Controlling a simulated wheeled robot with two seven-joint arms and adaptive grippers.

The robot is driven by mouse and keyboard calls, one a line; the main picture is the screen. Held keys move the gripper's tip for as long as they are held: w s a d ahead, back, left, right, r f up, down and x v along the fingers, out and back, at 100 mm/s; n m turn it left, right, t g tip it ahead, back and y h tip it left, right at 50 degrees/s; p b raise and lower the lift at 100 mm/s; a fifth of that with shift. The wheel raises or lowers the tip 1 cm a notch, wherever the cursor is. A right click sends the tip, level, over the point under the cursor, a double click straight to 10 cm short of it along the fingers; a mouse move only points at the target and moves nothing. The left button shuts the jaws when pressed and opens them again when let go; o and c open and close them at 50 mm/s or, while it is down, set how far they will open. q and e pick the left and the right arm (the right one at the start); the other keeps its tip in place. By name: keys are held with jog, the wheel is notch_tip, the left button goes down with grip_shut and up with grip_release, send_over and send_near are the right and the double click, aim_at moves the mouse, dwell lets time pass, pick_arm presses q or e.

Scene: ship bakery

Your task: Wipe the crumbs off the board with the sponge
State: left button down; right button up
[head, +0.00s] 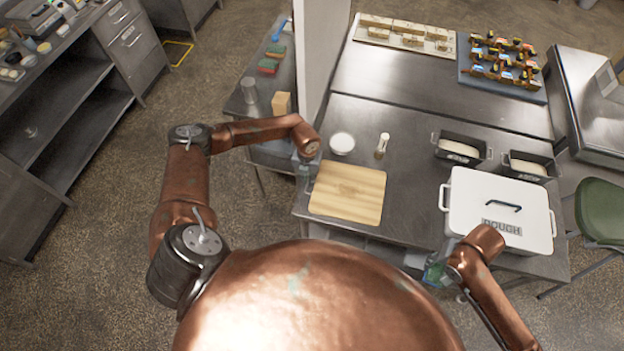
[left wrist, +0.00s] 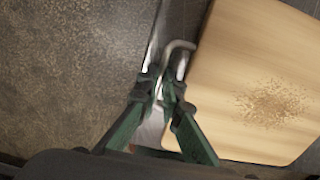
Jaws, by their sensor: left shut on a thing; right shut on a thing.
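The pale wooden board (head: 347,190) lies on the steel table near its front left. A brown patch of crumbs (left wrist: 273,104) is on the board in the left wrist view. My left gripper (head: 306,168) is at the board's left edge. In the left wrist view its green fingers (left wrist: 162,92) are shut on a bent metal handle (left wrist: 181,45) beside the board; where the handle is fixed is not clear. My right gripper (head: 434,272) is low at the table's front edge, right of the board. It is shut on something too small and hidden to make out.
A white bowl (head: 342,143) and a small jar (head: 382,146) stand behind the board. A white dough box (head: 500,207) stands to its right, with two dark loaf tins (head: 461,150) behind. A white post (head: 319,55) rises at the table's left. Steel between board and box is clear.

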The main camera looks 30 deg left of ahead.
dwell(0.8)
jog(key=w+a+f, duration=0.3)
jog(key=w+a, duration=0.8)
jog(key=a, duration=0.1)
send_near(358, 193)
jog(key=w+d+r, duration=0.1)
jog(key=d, duration=0.2)
jog(key=shift+a+f, duration=0.15)
jog(key=shift+f, duration=1.1)
jog(key=shift+a+f, duration=0.1)
jog(key=shift+f, duration=1.2)
jog(key=shift+f, duration=0.95)
jog(key=shift+s+a, duration=0.4)
jog(key=shift+a, duration=1.2)
jog(key=shift+s+a, duration=0.45)
jog(key=shift+a, duration=1.2)
jog(key=shift+s+a, duration=0.4)
jog(key=shift+a, duration=1.2)
jog(key=shift+w+d, duration=0.25)
jog(key=shift+d, duration=0.65)
jog(key=shift+w+d, duration=0.3)
jog(key=shift+d, duration=0.6)
jog(key=shift+w+d+f, duration=0.1)
jog(key=shift+w+d, duration=0.05)
jog(key=shift+d, duration=0.75)
jog(key=shift+w+d+f, duration=0.1)
jog(key=shift+w+d, duration=0.1)
jog(key=shift+d, duration=0.7)
